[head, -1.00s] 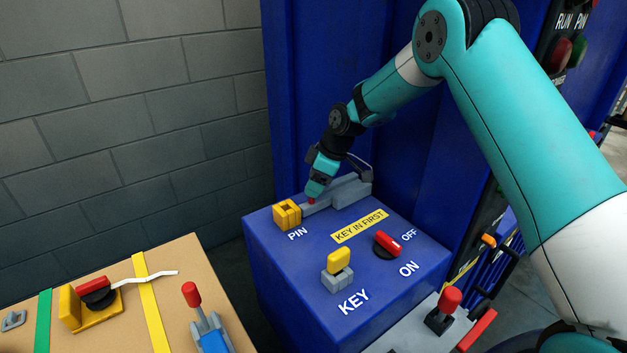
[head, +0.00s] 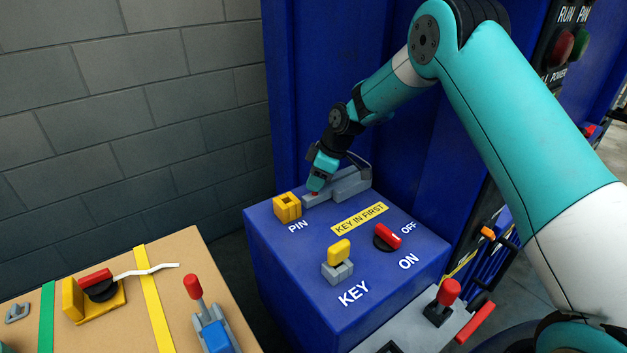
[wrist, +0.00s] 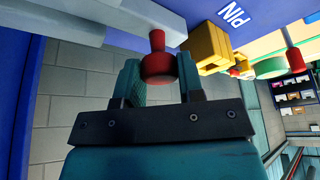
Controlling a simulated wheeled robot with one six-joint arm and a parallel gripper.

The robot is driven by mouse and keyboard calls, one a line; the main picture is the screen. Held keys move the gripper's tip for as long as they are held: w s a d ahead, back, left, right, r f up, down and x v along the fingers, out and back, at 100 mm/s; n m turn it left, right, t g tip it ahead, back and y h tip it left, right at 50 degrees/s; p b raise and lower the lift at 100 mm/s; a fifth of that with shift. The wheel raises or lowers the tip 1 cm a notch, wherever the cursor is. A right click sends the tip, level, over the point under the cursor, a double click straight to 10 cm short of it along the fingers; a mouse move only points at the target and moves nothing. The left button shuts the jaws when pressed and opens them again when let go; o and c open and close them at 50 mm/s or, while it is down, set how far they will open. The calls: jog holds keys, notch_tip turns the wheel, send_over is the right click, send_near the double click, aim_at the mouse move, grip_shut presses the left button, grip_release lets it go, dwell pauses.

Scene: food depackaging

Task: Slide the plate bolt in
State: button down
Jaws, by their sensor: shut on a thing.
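The plate bolt is a grey bar (head: 322,199) on top of the blue box, running from a grey housing (head: 351,185) toward the yellow block (head: 287,206) by the PIN label. Its near end lies close to the block; I cannot tell whether they touch. The bolt's red knob (wrist: 158,64) stands between my fingers in the wrist view. My gripper (head: 315,190) is shut on this knob. In the wrist view the grey bar (wrist: 130,12) passes above the knob, and the yellow block (wrist: 207,48) is to its right.
The blue box (head: 300,260) also carries a yellow key (head: 340,250) and a red OFF/ON switch (head: 387,236). A tan table (head: 185,270) at the left holds a red-handled lever (head: 193,287). A blue wall (head: 318,80) rises close behind my gripper.

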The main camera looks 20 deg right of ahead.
aim_at(327, 189)
jog(key=d, duration=0.1)
jog(key=w+d+b, duration=0.1)
jog(key=d, duration=0.1)
jog(key=shift+w+d+f, duration=0.1)
jog(key=shift+d, duration=0.35)
jog(key=c, duration=0.8)
grip_release()
jog(key=shift+d, duration=0.2)
jog(key=shift+o, duration=0.2)
jog(key=shift+a, duration=0.2)
jog(key=b+v, duration=0.4)
jog(key=v, duration=0.8)
